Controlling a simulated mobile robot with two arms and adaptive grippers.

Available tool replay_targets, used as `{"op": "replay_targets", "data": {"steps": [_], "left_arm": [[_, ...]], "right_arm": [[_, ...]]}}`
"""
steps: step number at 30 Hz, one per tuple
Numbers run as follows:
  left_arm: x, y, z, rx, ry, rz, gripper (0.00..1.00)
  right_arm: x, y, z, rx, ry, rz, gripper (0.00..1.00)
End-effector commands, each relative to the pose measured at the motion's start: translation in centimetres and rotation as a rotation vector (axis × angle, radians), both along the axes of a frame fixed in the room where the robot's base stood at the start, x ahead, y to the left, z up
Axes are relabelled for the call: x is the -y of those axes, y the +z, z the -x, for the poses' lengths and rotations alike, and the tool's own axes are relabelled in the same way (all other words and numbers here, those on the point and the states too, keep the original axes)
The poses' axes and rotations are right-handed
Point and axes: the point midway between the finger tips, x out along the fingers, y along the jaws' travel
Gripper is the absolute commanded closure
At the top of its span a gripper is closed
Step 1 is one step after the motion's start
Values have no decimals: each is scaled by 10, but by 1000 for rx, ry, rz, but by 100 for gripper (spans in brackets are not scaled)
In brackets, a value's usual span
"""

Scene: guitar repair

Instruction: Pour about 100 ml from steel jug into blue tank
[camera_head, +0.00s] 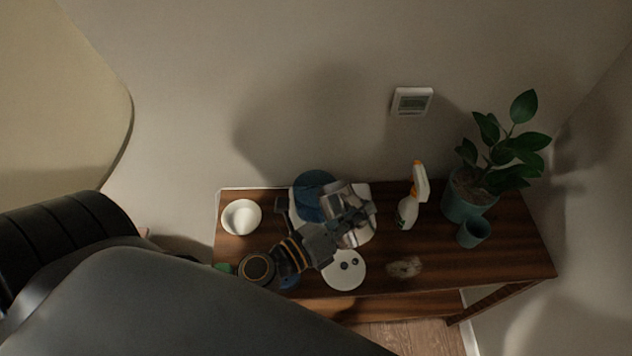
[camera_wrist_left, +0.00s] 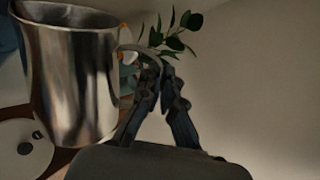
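The steel jug (camera_head: 344,202) is in the grasp of my left gripper (camera_head: 330,232), above the table. In the left wrist view the jug (camera_wrist_left: 75,85) fills the left side, and the fingers (camera_wrist_left: 165,80) close around its handle. The jug looks roughly upright; its contents are hidden. The blue tank (camera_head: 309,188) stands behind and to the left of the jug on a white base (camera_head: 362,228), partly covered by the jug and gripper. A blue edge of it shows at the left of the wrist view (camera_wrist_left: 8,38). My right gripper is out of view.
A white round lid (camera_head: 344,272) lies in front of the tank. A white bowl (camera_head: 241,217) stands left; a spray bottle (camera_head: 411,203), teal cup (camera_head: 474,232) and potted plant (camera_head: 468,198) stand right. A stained patch (camera_head: 404,267) marks the wooden table (camera_head: 510,258). The wall is close behind.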

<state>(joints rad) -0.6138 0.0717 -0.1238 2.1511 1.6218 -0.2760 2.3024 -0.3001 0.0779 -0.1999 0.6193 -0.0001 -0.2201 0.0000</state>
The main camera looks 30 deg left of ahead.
Motion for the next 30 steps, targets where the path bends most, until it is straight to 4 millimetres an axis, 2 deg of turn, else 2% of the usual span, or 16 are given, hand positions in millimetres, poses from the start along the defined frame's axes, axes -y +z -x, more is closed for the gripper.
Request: {"op": "replay_targets", "data": {"steps": [5,30], "left_arm": [[5,-8,2,31,0,-62,100],[5,-6,2,31,1,-64,100]], "right_arm": [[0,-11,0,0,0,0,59],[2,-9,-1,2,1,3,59]]}}
